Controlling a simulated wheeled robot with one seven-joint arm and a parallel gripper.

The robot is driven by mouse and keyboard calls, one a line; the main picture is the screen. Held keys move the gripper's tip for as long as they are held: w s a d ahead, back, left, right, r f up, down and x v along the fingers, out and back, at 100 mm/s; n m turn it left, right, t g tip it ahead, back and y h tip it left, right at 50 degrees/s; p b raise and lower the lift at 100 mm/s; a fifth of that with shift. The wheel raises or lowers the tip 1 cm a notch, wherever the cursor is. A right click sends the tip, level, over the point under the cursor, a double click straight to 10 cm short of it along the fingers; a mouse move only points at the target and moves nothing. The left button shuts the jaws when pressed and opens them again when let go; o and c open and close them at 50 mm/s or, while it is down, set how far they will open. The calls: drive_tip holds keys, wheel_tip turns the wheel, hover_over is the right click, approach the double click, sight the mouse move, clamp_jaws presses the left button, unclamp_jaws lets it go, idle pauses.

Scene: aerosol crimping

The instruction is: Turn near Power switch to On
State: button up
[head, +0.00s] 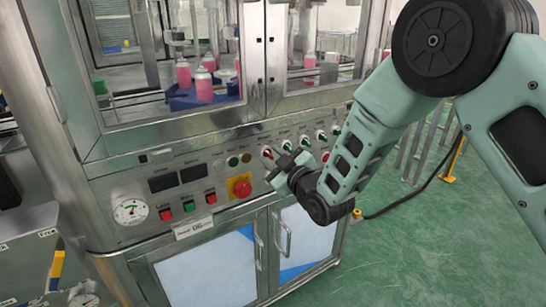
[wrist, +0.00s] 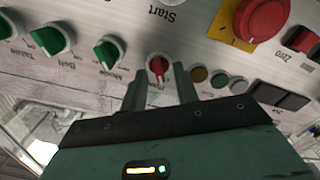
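The Power switch (wrist: 158,66) is a red rotary knob with a pale ring on the metal control panel, with its label partly hidden. It also shows in the head view (head: 267,152), partly behind the gripper. My gripper (wrist: 160,72) is open, one finger on each side of the red knob, with gaps visible in the wrist view. In the head view my gripper (head: 275,160) is right at the panel front by the knob. I cannot tell whether the fingers touch it. Green knobs (wrist: 109,51) stand in a row beside it.
A red emergency button on a yellow plate (head: 242,188) and a pressure gauge (head: 131,212) are on the same panel. Dark displays (head: 163,182) sit at its left. Pink bottles (head: 204,86) stand behind the glass above.

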drive_tip(key=shift+w+a, duration=0.1)
clamp_jaws()
idle(0.3)
drive_tip(key=shift+f+m+b, duration=0.1)
drive_tip(key=shift+m+b, duration=0.8)
drive_tip(key=shift+m, duration=0.2)
drive_tip(key=m+b, duration=0.2)
drive_tip(key=m, duration=0.1)
drive_tip(key=shift+m, duration=0.3)
drive_tip(key=m+b, duration=0.1)
drive_tip(key=m, duration=0.2)
drive_tip(key=m+b, duration=0.1)
drive_tip(key=m, duration=0.2)
drive_tip(key=shift+w+d+b, duration=0.1)
drive_tip(key=shift+d+b, duration=0.1)
drive_tip(key=shift+b, duration=0.1)
